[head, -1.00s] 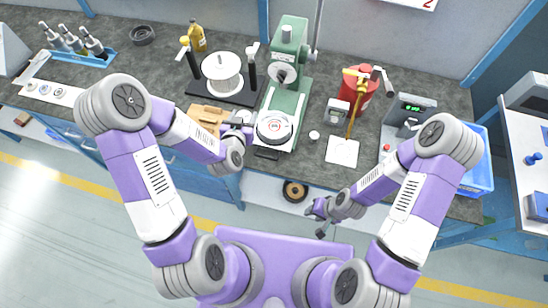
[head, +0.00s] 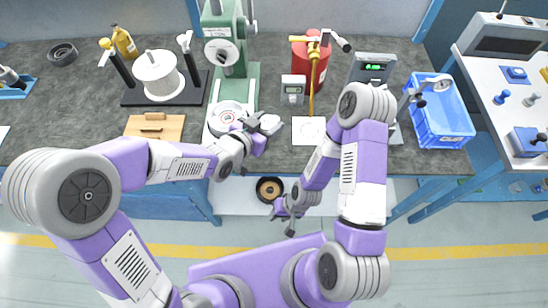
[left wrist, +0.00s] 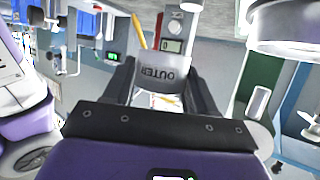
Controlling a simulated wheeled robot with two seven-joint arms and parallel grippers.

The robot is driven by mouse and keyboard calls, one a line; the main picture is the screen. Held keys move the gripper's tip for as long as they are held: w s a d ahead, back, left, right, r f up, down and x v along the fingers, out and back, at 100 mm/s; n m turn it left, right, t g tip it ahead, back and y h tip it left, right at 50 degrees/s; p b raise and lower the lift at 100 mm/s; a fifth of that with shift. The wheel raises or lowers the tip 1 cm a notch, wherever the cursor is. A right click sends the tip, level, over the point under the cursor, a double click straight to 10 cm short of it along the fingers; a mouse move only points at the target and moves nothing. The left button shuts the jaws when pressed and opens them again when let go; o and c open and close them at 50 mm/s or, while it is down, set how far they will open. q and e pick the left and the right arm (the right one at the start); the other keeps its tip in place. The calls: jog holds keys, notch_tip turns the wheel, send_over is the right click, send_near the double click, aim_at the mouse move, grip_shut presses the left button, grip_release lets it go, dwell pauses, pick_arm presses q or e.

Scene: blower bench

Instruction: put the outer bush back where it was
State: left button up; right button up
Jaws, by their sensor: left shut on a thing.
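The outer bush (left wrist: 163,77) is a short grey cylinder marked OUTER, its lettering upside down in the left wrist view. My left gripper (left wrist: 160,84) is shut on it, with a dark finger on each side. In the head view my left gripper (head: 264,126) is over the front of the bench, just right of the green press (head: 240,80)'s round base plate; the bush is small and hard to make out there. I cannot tell whether it touches the bench. My right gripper (head: 285,215) hangs low in front of the bench; its fingers are too small to read.
A white square plate (head: 308,131), a small gauge (head: 293,90) and a red canister (head: 314,68) stand right of the press. A black stand with a white spool (head: 157,75) and a wooden block (head: 154,127) are left. A blue crate (head: 440,112) stands at the right end.

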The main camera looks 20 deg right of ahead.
pick_arm(q)
jog(key=shift+s+d+f+m+g+h+b, duration=0.3)
jog(key=shift+s+d+f+b, duration=0.1)
jog(key=shift+s+d+f, duration=0.3)
jog(key=b, duration=0.2)
send_over(274, 151)
notch_tip(274, 151, down, 4)
jog(key=shift+f, duration=0.15)
jog(key=shift+f+b, duration=0.6)
jog(key=shift+f, duration=1.7)
jog(key=shift+r, duration=0.1)
jog(key=shift+f, duration=0.2)
jog(key=o, duration=0.9)
jog(key=shift+a, duration=0.1)
jog(key=shift+o, duration=0.2)
